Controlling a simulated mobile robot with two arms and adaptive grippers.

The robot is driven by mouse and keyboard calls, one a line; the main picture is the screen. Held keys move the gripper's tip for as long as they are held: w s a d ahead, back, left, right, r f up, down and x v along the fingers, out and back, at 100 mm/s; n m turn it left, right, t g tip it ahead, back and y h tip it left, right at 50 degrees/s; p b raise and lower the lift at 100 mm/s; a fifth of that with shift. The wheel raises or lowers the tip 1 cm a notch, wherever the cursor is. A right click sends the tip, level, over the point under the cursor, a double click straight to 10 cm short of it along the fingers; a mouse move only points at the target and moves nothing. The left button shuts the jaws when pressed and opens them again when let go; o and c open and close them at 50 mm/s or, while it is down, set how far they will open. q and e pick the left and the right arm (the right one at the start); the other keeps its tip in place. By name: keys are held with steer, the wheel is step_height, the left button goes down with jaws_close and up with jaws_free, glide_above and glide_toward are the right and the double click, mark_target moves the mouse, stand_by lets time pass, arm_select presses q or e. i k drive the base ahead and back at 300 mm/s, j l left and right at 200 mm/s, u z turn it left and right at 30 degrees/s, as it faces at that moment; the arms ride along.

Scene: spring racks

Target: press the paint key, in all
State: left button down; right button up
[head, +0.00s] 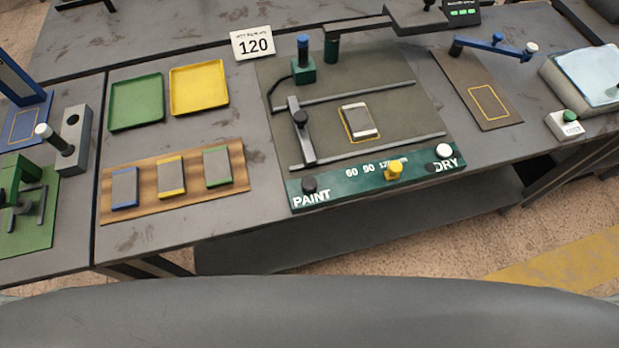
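The paint key is a dark round knob (309,184) above the word PAINT, at the left end of a green control strip (340,188) on the front edge of the table. The strip also bears a yellow knob (394,170) near the numbers 60, 90 and a partly covered 120, and a white button (444,150) by the word DRY. Behind it, a grey panel with a light band (358,121) lies in a yellow outline on the dark board (400,85), between two rails. A dark carriage (303,130) spans the rails at the left. Neither gripper shows.
A wooden tray (141,203) holds blue-, yellow- and green-edged panels. Green (136,103) and yellow (199,88) trays lie behind it. A sign reads 120 (252,43). A blue-handled lever (495,46) and a scale-like box (585,75) stand at the right.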

mark_target(308, 183)
steer(key=i+l, duration=0.1)
steer(key=l, duration=0.3)
steer(key=i+l, duration=0.1)
steer(key=l, duration=0.3)
steer(key=i+l, duration=0.15)
steer(key=l, duration=0.3)
steer(key=i+l, duration=0.1)
steer(key=l, duration=0.3)
steer(key=u, duration=1.7)
